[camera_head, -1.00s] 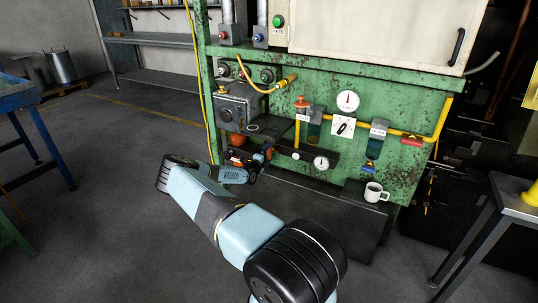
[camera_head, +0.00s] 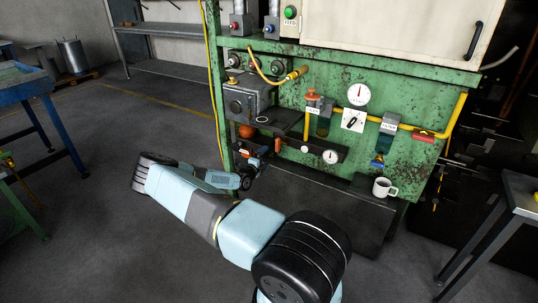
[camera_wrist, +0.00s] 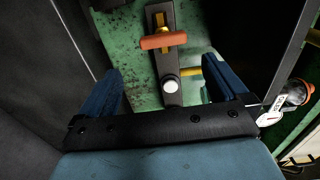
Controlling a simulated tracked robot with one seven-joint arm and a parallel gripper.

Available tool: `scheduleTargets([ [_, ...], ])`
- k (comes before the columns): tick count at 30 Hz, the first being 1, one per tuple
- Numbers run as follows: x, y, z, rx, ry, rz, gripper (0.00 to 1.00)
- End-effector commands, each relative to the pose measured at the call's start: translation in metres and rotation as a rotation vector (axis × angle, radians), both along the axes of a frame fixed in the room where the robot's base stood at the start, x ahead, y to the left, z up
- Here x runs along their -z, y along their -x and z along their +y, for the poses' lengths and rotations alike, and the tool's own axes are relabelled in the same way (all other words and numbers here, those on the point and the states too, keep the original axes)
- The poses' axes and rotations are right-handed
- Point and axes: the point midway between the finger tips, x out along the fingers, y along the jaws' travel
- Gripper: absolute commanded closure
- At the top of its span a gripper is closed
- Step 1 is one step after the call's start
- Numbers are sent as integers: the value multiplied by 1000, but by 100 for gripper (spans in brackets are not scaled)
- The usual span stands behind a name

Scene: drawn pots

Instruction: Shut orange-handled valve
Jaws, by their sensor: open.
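The orange-handled valve shows in the wrist view as an orange crossbar handle (camera_wrist: 163,41) on a yellow stem. It is mounted on a dark bar with a round white knob below it in the picture. In the head view an orange handle (camera_head: 278,145) on the dark lower bar of the green bench looks like the same one. My gripper (camera_wrist: 158,84) is open and empty, with its two blue fingers spread. The handle lies ahead of the fingertips, apart from them. In the head view my gripper (camera_head: 262,160) is small, dark and partly hidden at the bench's lower left.
The green bench panel carries a filter with an orange knob (camera_head: 313,93), a red lever (camera_head: 424,136) on a yellow pipe, and a gauge (camera_head: 330,156). A white mug (camera_head: 384,187) stands on the lower ledge. A blue table (camera_head: 40,90) is left; the floor between is clear.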

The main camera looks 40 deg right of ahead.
Motion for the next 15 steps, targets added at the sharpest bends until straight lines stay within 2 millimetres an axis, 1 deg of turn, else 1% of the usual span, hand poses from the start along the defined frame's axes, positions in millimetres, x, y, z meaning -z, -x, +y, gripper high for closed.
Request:
scheduleTargets([
  [1, 0, 2, 7, 0, -1, 0, 0],
  [6, 1, 7, 19, 0, -1, 0, 0],
  [15, 1, 9, 21, 1, -1, 0, 0],
])
